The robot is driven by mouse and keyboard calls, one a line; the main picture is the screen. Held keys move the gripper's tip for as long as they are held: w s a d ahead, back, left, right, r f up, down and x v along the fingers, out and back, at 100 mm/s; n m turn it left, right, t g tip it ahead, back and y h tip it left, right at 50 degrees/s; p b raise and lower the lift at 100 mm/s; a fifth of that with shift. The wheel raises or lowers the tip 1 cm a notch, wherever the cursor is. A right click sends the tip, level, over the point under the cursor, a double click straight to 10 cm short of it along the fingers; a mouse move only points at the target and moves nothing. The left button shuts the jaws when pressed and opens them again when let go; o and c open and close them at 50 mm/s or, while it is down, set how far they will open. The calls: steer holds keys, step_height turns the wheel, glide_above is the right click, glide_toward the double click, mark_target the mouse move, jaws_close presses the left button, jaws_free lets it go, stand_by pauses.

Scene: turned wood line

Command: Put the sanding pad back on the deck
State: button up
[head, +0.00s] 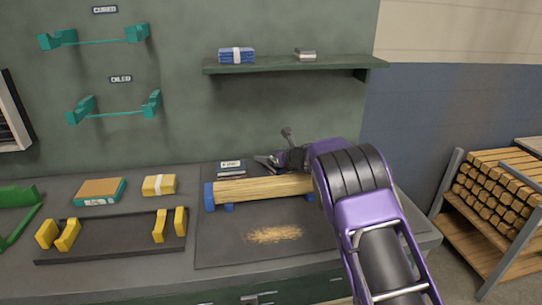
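The bench top (120,274) is dark grey and may be the deck. I cannot tell for certain which thing is the sanding pad. A teal block with a tan top (100,188) lies at the bench's left. A small dark item with a reddish edge (231,174) lies behind the wood, below a white label (231,164). My gripper (264,162) is behind the turned wood piece (262,190), right of that small item. The gripper is small in the picture and partly hidden by my arm. I cannot tell whether it is open or holds anything.
A black rack with yellow uprights (110,251) stands front left. A yellow banded block (158,184) lies behind it. Wood shavings (274,234) lie before the wood. A wall shelf (290,65) holds a blue banded stack (236,55). A timber rack (505,205) stands right.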

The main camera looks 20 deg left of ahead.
steer(key=shift+r+p, duration=0.25)
steer(key=shift+p, duration=0.05)
steer(key=shift+s+d, duration=0.2)
steer(key=shift+d, duration=0.15)
steer(key=b+v, duration=0.1)
steer(key=v, duration=1)
steer(key=shift+r, duration=0.1)
